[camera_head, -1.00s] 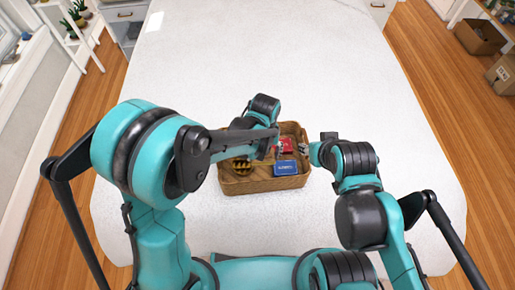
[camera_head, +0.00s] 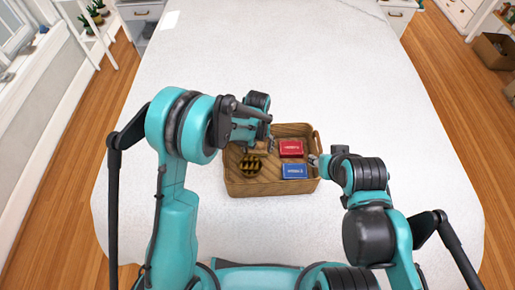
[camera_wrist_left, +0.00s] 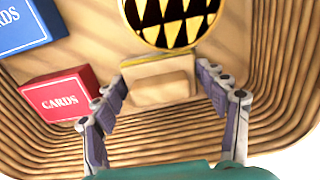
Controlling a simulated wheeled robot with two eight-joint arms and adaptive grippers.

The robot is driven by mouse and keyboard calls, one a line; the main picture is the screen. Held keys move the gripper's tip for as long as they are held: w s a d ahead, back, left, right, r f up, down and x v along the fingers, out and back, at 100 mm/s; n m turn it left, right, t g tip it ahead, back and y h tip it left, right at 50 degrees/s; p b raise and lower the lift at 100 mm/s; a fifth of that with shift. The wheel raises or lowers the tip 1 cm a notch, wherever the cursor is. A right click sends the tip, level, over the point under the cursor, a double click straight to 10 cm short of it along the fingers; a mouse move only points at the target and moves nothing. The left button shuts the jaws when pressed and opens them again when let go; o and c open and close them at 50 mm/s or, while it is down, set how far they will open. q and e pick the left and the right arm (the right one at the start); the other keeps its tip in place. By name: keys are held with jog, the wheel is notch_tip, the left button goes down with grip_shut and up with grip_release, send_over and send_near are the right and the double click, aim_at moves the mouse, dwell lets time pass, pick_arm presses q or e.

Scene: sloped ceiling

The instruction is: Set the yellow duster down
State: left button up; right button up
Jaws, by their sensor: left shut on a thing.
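My left gripper (camera_wrist_left: 160,95) reaches down into the wicker basket (camera_head: 275,189) on the white table. In the left wrist view its fingers are shut on the two ends of the yellow duster (camera_wrist_left: 160,83), a small block with a yellow upper edge and a wood-coloured face. The duster is close to the basket's woven wall; I cannot tell whether it touches the basket floor. In the head view my left gripper (camera_head: 266,143) largely hides it. My right gripper (camera_head: 314,160) is by the basket's right rim; its fingers are too small to read.
A round black-and-yellow patterned thing (camera_head: 250,165) lies in the basket beside the duster. A red card box (camera_head: 291,149) and a blue card box (camera_head: 295,171) lie on the basket's right side. The table (camera_head: 290,70) is mostly clear around it.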

pick_arm(q)
jog(key=shift+f, duration=0.15)
jog(key=o, duration=1.2)
jog(key=shift+c, duration=0.2)
